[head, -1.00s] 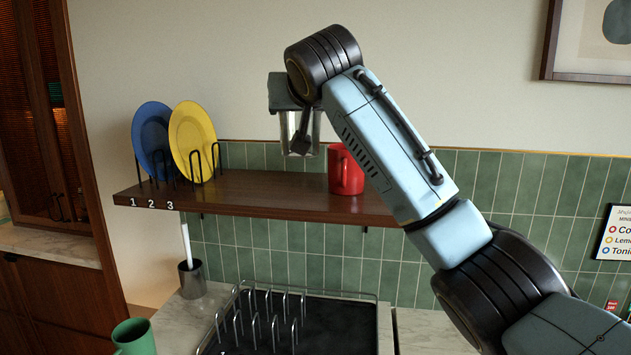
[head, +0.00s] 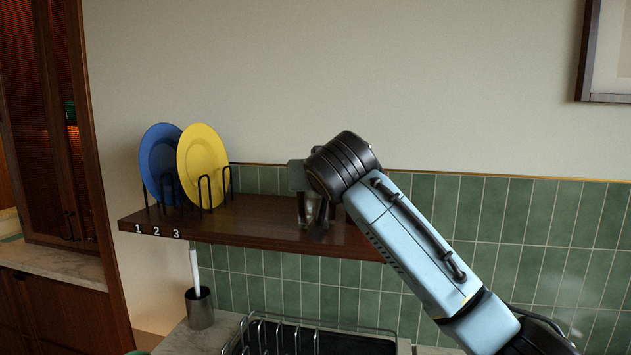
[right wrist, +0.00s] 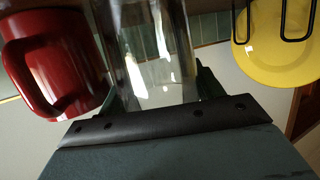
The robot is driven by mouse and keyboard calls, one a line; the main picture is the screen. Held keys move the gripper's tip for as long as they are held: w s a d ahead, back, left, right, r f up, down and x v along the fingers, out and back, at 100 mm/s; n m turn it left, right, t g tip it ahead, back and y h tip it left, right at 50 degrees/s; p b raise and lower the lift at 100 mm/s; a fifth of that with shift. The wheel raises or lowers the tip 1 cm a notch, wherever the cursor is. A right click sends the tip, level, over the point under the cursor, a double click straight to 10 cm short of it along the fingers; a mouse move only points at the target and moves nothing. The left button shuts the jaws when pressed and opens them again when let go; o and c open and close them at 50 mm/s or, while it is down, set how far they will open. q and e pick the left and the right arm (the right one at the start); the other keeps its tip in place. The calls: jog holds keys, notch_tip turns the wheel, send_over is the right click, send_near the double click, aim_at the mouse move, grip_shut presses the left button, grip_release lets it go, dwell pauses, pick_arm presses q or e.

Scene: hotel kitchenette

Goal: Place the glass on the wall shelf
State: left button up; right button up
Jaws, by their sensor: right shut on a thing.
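The clear glass (head: 313,206) is held in my right gripper (head: 317,222), low over the middle of the wooden wall shelf (head: 255,220). In the right wrist view the glass (right wrist: 155,55) stands between the fingers of the right gripper (right wrist: 158,90), which are shut on it. Whether its base touches the shelf cannot be told, because the gripper covers much of it in the head view. My left gripper is not in view.
A red mug (right wrist: 55,65) is close beside the glass in the right wrist view; my arm hides it in the head view. A blue plate (head: 158,160) and a yellow plate (head: 201,160) stand in racks on the shelf's left. Bare shelf lies between racks and gripper.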

jog(key=shift+f, duration=0.15)
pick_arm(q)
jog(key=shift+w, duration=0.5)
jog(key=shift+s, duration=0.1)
pick_arm(e)
jog(key=shift+f, duration=0.1)
jog(key=o, duration=0.9)
jog(key=shift+c, duration=0.2)
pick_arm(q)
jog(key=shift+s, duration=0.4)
pick_arm(e)
jog(key=shift+o, duration=0.4)
jog(key=shift+s, duration=0.15)
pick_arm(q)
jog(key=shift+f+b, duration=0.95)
pick_arm(e)
jog(key=v, duration=1.1)
jog(key=shift+s+r, duration=0.25)
jog(key=shift+s, duration=0.05)
jog(key=shift+d, duration=0.1)
